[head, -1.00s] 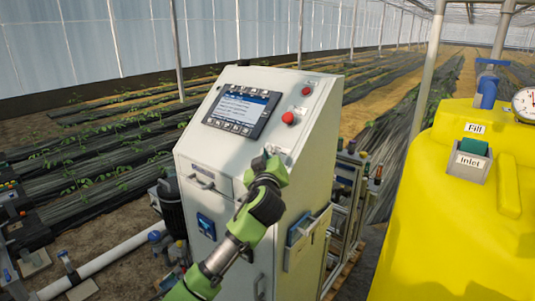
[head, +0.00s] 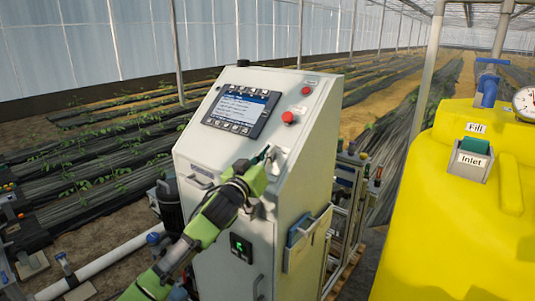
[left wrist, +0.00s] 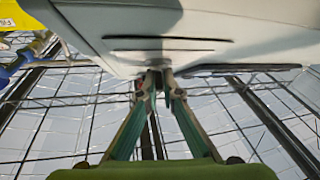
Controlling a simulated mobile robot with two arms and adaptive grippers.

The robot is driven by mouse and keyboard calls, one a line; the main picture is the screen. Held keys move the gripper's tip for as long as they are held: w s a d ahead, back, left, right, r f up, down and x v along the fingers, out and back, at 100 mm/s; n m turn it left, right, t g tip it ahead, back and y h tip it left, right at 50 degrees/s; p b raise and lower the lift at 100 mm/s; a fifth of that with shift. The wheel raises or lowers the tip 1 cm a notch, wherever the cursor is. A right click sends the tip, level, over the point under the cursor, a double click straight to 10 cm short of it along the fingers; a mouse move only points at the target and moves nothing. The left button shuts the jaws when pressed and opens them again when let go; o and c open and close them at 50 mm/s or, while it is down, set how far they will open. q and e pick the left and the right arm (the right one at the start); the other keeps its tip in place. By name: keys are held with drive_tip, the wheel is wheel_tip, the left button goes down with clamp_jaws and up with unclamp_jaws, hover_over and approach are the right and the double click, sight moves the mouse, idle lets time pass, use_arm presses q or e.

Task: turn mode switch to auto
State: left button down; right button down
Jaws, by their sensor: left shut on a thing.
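The light grey control cabinet (head: 300,170) stands in the middle of the head view with a sloped front panel. The mode switch is hidden behind my left gripper, and its setting cannot be read. My left gripper (head: 270,155) reaches in from the lower left, its fingertips at the panel below the red button. In the left wrist view its green fingers (left wrist: 158,82) come together on a small dark piece at the panel edge, which seems to be the switch knob. My right gripper is out of view.
A display screen (head: 241,108) and a red button (head: 289,118) sit on the panel above my gripper. A document holder (head: 306,240) hangs on the cabinet's side. A yellow tank (head: 450,220) stands at the right. White pipe (head: 95,270) runs along the ground at the left.

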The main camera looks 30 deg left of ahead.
use_arm(q)
drive_tip(key=m+h+p, duration=0.1)
drive_tip(key=m+h, duration=0.3)
drive_tip(key=shift+a+r+m+p, duration=0.15)
drive_tip(key=shift+r+m+p, duration=0.05)
drive_tip(key=shift+m+p, duration=0.15)
drive_tip(key=m+h+p, duration=0.2)
drive_tip(key=m+h, duration=0.1)
drive_tip(key=m+g+h+p, duration=0.1)
drive_tip(key=m+h, duration=0.2)
drive_tip(key=shift+r+m+p, duration=0.2)
drive_tip(key=shift+m+p, duration=0.05)
drive_tip(key=shift+p, duration=0.1)
drive_tip(key=m+g+h, duration=0.2)
drive_tip(key=m, duration=0.1)
drive_tip(key=shift+d+f+h+p, duration=0.2)
drive_tip(key=shift+h+p, duration=0.2)
drive_tip(key=shift+d+f+m+g+h, duration=0.1)
drive_tip(key=shift+f+m+g+h, duration=0.1)
drive_tip(key=shift+m+g+h, duration=0.95)
drive_tip(key=shift+s+d+m+g, duration=0.1)
drive_tip(key=shift+m+g, duration=0.25)
drive_tip(key=shift+m, duration=0.3)
drive_tip(key=c, duration=2.2)
unclamp_jaws()
drive_tip(key=v, duration=1.2)
